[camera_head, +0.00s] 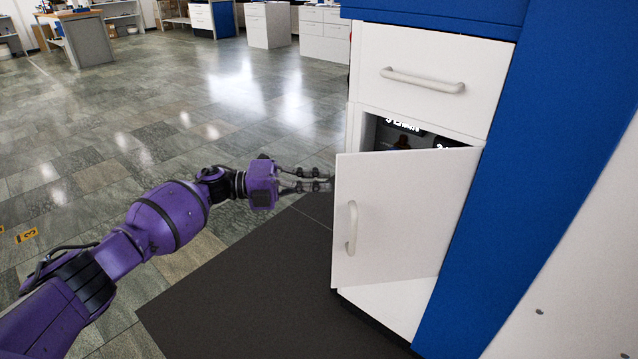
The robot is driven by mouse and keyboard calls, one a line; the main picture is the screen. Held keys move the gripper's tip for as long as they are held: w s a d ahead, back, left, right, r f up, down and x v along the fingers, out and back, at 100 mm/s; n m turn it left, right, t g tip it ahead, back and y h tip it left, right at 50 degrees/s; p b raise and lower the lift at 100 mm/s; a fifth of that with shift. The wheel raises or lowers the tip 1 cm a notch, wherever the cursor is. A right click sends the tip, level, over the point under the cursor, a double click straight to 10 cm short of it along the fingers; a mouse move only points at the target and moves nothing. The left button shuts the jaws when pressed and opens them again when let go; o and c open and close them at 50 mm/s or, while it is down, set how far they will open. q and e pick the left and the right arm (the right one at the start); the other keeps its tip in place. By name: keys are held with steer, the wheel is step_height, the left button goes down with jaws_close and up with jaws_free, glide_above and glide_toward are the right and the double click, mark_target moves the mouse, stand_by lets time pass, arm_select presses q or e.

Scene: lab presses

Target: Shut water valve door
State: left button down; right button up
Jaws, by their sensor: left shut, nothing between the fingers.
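The white cabinet door (402,215) stands partly open, hinged on its right side, with its free edge swung out to the left. A pale vertical handle (352,229) is on its outer face near the free edge. Above the door, the dark inside of the cabinet (410,136) shows, with white lettering; the valve cannot be made out. My left gripper (327,180), on the purple arm, is shut and empty, with its fingertips right beside the door's free edge. I cannot tell whether they touch it. My right gripper is not in view.
A white drawer (425,78) with a horizontal handle sits above the door opening. A blue panel (530,180) stands to the right. A dark mat (250,290) lies in front of the cabinet. The tiled floor (150,120) to the left is clear; other benches stand far back.

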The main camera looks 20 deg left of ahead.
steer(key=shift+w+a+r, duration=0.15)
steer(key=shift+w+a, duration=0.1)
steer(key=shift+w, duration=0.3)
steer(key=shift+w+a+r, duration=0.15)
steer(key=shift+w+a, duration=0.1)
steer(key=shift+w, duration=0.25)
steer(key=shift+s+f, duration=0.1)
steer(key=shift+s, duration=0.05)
